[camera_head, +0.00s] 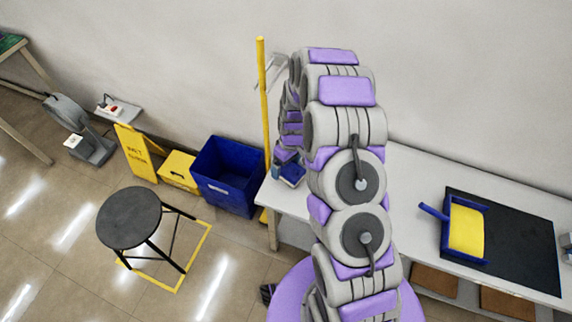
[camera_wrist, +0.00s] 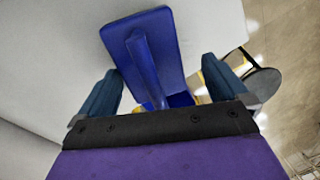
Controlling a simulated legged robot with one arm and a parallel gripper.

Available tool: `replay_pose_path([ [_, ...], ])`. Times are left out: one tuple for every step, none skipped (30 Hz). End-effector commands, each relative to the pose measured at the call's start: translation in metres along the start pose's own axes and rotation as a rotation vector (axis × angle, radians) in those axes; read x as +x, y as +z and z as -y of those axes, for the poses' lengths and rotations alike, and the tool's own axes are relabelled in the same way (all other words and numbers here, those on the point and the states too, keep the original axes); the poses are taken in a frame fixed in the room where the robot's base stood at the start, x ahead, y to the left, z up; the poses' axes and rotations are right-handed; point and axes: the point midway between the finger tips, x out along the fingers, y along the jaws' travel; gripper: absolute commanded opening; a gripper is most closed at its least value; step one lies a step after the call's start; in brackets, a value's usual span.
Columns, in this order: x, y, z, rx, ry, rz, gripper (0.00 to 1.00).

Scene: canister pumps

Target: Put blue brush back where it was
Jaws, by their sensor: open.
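The blue brush (camera_wrist: 170,46) shows in the wrist view as a flat blue block with a raised handle along it. It lies between the two spread dark blue fingers of my gripper (camera_wrist: 160,68), with a visible gap on each side. In the head view my gripper (camera_head: 283,174) is at the left end of the white table, partly hidden by my arm. A blue shape there, likely the brush (camera_head: 293,174), is at the table's end. I cannot tell whether it rests fully on the tabletop.
A blue tray with yellow inside (camera_head: 487,232) lies on a black mat (camera_head: 520,250) on the white table (camera_head: 413,178). A blue bin (camera_head: 228,176), yellow pole (camera_head: 263,95), wet-floor sign (camera_head: 135,152) and black stool (camera_head: 129,216) stand left of the table.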

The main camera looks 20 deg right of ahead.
Motion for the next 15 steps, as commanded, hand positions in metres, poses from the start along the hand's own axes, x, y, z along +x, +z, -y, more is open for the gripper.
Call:
replay_pose_path([
  [-0.005,0.001,-0.003,0.002,-0.002,-0.004,1.00],
  [-0.008,0.002,-0.004,0.003,-0.003,-0.005,1.00],
  [-0.013,0.003,-0.005,0.003,-0.004,-0.006,1.00],
  [-0.017,0.003,-0.006,0.003,-0.005,-0.007,1.00],
  [-0.022,0.003,-0.006,0.003,-0.005,-0.007,1.00],
  [-0.029,0.002,-0.005,0.003,-0.004,-0.007,1.00],
  [-0.034,0.002,-0.005,0.002,-0.002,-0.008,1.00],
  [-0.039,0.001,-0.004,0.002,-0.001,-0.007,1.00],
  [-0.047,0.000,-0.003,0.003,0.001,-0.007,1.00],
  [-0.052,-0.001,-0.001,0.004,0.003,-0.006,1.00],
  [-0.059,-0.001,0.000,0.003,0.003,-0.005,1.00],
  [-0.067,-0.002,0.001,0.003,0.004,-0.003,1.00],
  [-0.074,-0.003,0.002,0.002,0.005,-0.002,1.00],
  [-0.080,-0.004,0.003,0.002,0.007,-0.002,1.00],
  [-0.088,-0.004,0.004,0.003,0.009,-0.003,1.00],
])
